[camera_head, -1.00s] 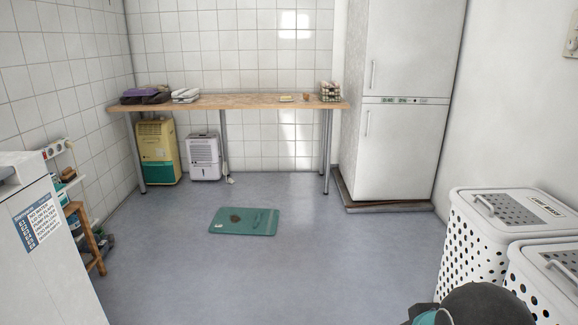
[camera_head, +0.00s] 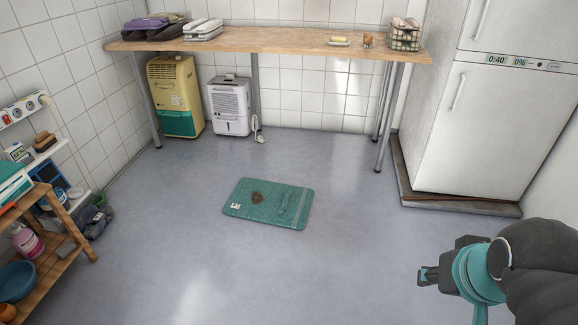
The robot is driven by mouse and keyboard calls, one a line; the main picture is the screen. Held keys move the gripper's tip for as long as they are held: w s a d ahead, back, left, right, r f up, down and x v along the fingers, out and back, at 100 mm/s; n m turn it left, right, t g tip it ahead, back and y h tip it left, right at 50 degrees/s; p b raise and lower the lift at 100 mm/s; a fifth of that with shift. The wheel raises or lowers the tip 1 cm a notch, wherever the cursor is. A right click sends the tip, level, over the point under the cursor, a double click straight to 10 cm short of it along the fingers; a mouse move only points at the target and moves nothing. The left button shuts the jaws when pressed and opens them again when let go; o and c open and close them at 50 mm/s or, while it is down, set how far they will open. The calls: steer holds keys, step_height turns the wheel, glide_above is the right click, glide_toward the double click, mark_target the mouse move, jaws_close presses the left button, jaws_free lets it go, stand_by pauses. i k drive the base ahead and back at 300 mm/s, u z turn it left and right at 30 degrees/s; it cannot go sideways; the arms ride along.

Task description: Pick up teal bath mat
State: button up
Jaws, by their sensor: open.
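The teal bath mat (camera_head: 285,207) lies flat on the grey-blue floor, in the middle of the head view. It has a brown patch and a small whitish label on its left part. My gripper (camera_head: 428,276) shows at the lower right, dark with a teal ring behind it, apart from the mat and to its right. It is open, with nothing seen in it. Its fingers are small and partly hidden by their angle.
A wooden table (camera_head: 280,41) on metal legs stands behind the mat, with a yellow-teal heater (camera_head: 174,90) and a white dehumidifier (camera_head: 230,105) under it. A white fridge (camera_head: 490,130) stands right. A wooden shelf (camera_head: 48,243) is at left. The floor around the mat is clear.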

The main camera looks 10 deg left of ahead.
mark_target(255, 200)
steer(key=i, duration=1.85)
steer(key=z, duration=1.7)
steer(key=i, duration=0.6)
steer(key=u, duration=4.65)
